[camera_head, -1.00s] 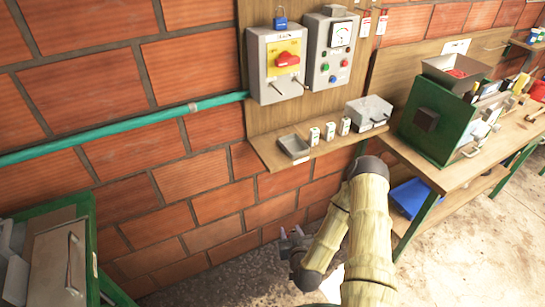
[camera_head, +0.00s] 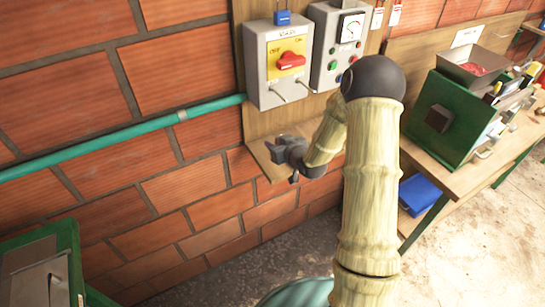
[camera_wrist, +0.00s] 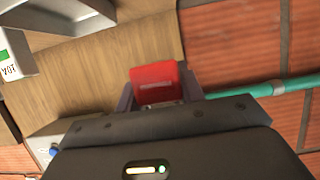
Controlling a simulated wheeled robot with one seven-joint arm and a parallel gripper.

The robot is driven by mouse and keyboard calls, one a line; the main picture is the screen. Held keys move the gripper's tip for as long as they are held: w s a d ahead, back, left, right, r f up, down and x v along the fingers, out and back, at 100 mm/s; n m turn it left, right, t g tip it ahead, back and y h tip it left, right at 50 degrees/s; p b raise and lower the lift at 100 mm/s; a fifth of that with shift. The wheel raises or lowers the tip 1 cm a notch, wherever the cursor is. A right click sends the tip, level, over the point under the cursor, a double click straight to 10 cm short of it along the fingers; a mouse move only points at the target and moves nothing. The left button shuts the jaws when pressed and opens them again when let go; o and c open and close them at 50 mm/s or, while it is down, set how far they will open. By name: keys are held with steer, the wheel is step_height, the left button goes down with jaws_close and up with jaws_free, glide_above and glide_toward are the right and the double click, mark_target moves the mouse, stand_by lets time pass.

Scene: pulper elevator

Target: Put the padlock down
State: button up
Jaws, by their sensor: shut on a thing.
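My gripper (camera_head: 274,152) is in front of the wooden shelf below the switch boxes. In the wrist view it is shut on a red block (camera_wrist: 153,80) that looks like the padlock's body. No shackle can be made out, and the head view does not show the red block.
A second control box (camera_head: 330,35) is beside the switch box. A teal pipe (camera_head: 110,138) runs along the brick wall. A green machine (camera_head: 450,120) stands on the workbench at right.

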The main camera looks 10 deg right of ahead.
steer(key=p, duration=0.2)
glide_above(276, 167)
steer(key=shift+f, duration=2.65)
steer(key=shift+f+p, duration=0.65)
steer(key=shift+f, duration=1.4)
steer(key=shift+f, duration=0.1)
steer(key=shift+f, duration=0.1)
steer(key=o, duration=1)
steer(key=shift+o, duration=0.2)
